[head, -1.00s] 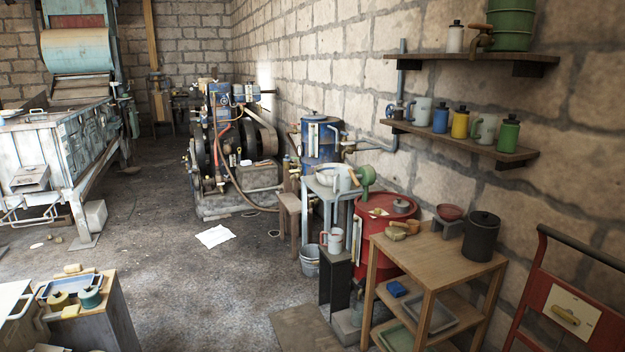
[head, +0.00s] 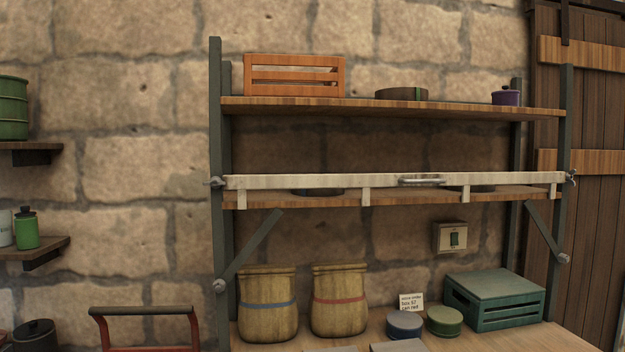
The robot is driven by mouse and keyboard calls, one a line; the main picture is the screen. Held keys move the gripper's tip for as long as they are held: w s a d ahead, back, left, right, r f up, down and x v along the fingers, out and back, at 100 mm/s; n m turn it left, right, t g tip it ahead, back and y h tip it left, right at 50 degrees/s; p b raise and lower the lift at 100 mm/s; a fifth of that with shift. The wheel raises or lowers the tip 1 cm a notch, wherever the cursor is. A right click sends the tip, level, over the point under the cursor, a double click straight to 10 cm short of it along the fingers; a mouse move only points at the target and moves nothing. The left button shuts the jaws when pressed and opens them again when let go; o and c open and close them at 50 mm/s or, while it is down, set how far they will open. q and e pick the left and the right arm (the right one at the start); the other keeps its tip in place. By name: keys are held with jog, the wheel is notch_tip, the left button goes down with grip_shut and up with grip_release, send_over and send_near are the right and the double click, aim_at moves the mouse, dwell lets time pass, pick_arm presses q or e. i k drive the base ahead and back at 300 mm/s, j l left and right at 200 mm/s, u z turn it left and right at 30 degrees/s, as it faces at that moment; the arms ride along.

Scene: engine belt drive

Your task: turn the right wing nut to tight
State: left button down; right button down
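A metal shelf rack (head: 214,130) stands against the stone wall. A pale bar (head: 300,181) runs across the front of its middle shelf, with a small metal handle (head: 421,182) right of its middle. At the bar's right end a small wing nut (head: 571,177) sits on the right post. Another wing nut (head: 215,183) sits at the left end on the left post. Both are too small to tell how tight they are. Neither of my grippers is in view.
The lower surface (head: 280,342) holds two sacks (head: 268,310), round tins (head: 444,321), a small card and a green crate (head: 492,300). An orange crate (head: 294,75) is on the top shelf. A wooden door (head: 590,200) is at right, a red cart handle (head: 148,312) at lower left.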

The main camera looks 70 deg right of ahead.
aim_at(569, 176)
jog(key=l+z, duration=0.1)
jog(key=z, duration=3.65)
